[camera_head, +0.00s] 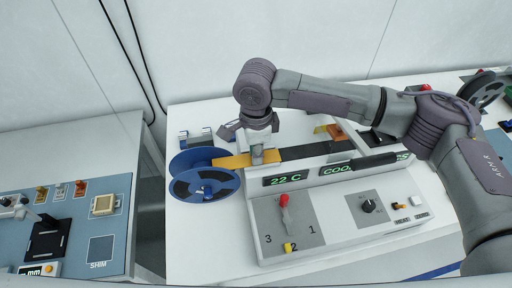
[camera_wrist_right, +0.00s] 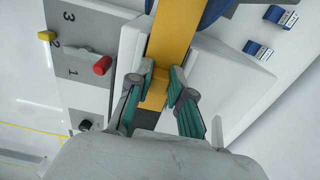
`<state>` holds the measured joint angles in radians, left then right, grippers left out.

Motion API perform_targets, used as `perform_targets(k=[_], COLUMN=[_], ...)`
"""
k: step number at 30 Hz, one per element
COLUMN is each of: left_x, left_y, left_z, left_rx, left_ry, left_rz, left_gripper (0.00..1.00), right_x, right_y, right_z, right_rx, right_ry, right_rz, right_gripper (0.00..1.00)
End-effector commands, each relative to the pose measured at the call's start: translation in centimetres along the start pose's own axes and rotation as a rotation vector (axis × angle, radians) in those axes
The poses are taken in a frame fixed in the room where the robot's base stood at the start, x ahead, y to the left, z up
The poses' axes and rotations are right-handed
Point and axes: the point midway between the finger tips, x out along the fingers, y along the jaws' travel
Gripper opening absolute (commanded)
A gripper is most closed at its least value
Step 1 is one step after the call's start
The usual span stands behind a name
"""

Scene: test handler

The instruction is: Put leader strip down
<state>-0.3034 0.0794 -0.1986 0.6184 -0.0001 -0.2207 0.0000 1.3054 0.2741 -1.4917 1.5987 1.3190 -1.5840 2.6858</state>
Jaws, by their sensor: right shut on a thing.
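The orange leader strip (camera_head: 232,161) runs from the blue reel (camera_head: 205,184) toward the dark track (camera_head: 315,150) of the white test handler (camera_head: 340,215). My right gripper (camera_head: 263,154) is above the track's left end, shut on the strip. In the right wrist view, the strip (camera_wrist_right: 172,38) passes between the fingers of my right gripper (camera_wrist_right: 157,84), with a raised orange piece between the fingertips. The strip's end beneath the gripper is partly hidden.
The handler's panel has a red lever (camera_head: 284,200) and a black knob (camera_head: 369,206). A second reel (camera_head: 482,90) stands at the far right. A blue mat (camera_head: 100,250) with small parts lies on the left bench. The white table is clear in front of the blue reel.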

Motion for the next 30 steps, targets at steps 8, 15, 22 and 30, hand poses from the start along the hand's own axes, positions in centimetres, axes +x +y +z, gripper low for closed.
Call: perform_targets(k=[8,15,22,30], left_x=[0.0,0.0,0.2,2.0], left_y=[0.1,0.0,0.0,0.1], left_z=[-0.2,-0.4,-0.4,-0.3], left_rx=[0.001,0.002,0.002,0.002], left_ry=[0.003,0.006,0.007,0.007], left_rz=[0.001,0.001,0.001,0.001], left_gripper=[0.4,0.4,0.4,0.4], right_x=[-0.1,-0.1,-0.2,-4.1], right_y=[0.0,0.0,-0.1,-0.1], right_z=[0.0,0.0,0.0,0.1], right_rx=[0.0,0.0,0.0,0.0], right_ry=[-0.001,-0.001,0.0,-0.002], right_rz=[-0.001,-0.001,-0.002,-0.005], right_gripper=[0.45,0.45,0.45,0.45])
